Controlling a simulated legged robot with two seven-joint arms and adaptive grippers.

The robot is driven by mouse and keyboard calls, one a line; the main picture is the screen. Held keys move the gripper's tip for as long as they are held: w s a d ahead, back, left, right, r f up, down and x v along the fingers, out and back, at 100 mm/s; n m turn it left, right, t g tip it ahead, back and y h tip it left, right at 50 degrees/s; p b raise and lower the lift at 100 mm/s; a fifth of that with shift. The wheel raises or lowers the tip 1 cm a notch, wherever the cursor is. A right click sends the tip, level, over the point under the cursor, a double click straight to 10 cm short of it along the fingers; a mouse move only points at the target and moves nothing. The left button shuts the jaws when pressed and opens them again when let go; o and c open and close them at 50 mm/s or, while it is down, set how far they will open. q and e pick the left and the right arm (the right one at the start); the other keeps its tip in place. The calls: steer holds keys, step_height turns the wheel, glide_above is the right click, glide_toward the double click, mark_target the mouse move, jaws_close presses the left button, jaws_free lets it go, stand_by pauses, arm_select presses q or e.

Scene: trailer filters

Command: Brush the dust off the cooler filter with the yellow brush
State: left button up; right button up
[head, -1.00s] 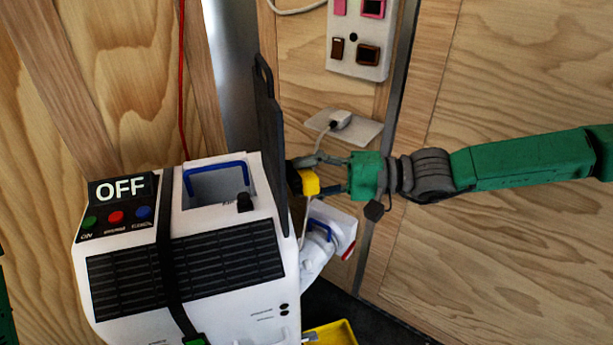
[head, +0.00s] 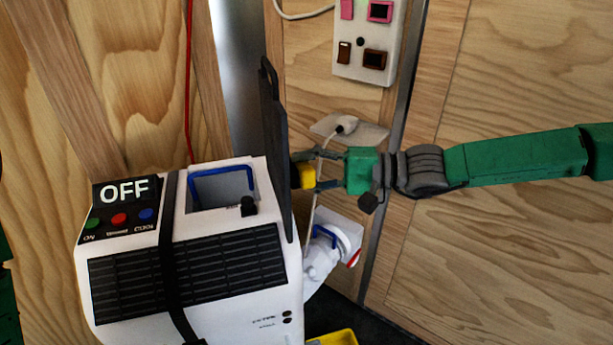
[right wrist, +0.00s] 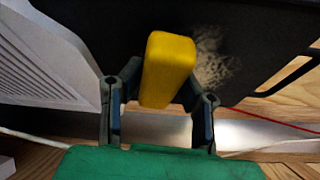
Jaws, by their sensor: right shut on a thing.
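The white cooler (head: 235,285) stands at the lower left of the head view, with OFF on its display. The dark filter (head: 272,140) stands upright at its right side, edge-on. In the right wrist view the filter's dark face (right wrist: 275,45) carries a pale, streaky dust patch (right wrist: 212,58). My right gripper (head: 306,171) is shut on the yellow brush (head: 305,175), which shows large in the right wrist view (right wrist: 168,70), just left of the dust patch. The brush is at the filter's right face; its bristles are hidden, so I cannot tell whether they touch. My left gripper is not in view.
A white plug (head: 346,124) sits on a wall plate, and its cord runs down by my right gripper. A white fitting with a blue handle (head: 328,240) juts from the cooler's right side. A yellow container (head: 335,337) is below. A switch panel (head: 367,45) is on the wall.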

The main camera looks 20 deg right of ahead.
mark_target(304, 170)
steer(key=shift+w+a, duration=0.25)
steer(key=shift+w, duration=0.65)
steer(key=shift+w+r+b, duration=0.7)
steer(key=shift+w+b, duration=0.5)
steer(key=shift+w, duration=3.2)
steer(key=shift+s+a+b, duration=0.15)
steer(key=shift+s+b, duration=0.55)
steer(key=shift+s, duration=1.1)
steer(key=shift+s+a+b, duration=0.1)
steer(key=shift+s+b, duration=0.55)
steer(key=shift+s, duration=1.1)
steer(key=shift+s+d+b, duration=0.1)
steer(key=shift+s+b, duration=1.75)
steer(key=shift+s, duration=1.55)
steer(key=shift+r+p, duration=0.4)
steer(key=shift+r, duration=0.35)
steer(key=shift+w+f, duration=0.1)
steer(key=shift+w, duration=2.35)
steer(key=shift+w+r, duration=0.2)
steer(key=shift+w, duration=0.65)
steer(key=shift+w+r, duration=0.2)
steer(key=shift+w, duration=0.7)
steer(key=shift+w+r, duration=0.2)
steer(key=shift+w, duration=0.65)
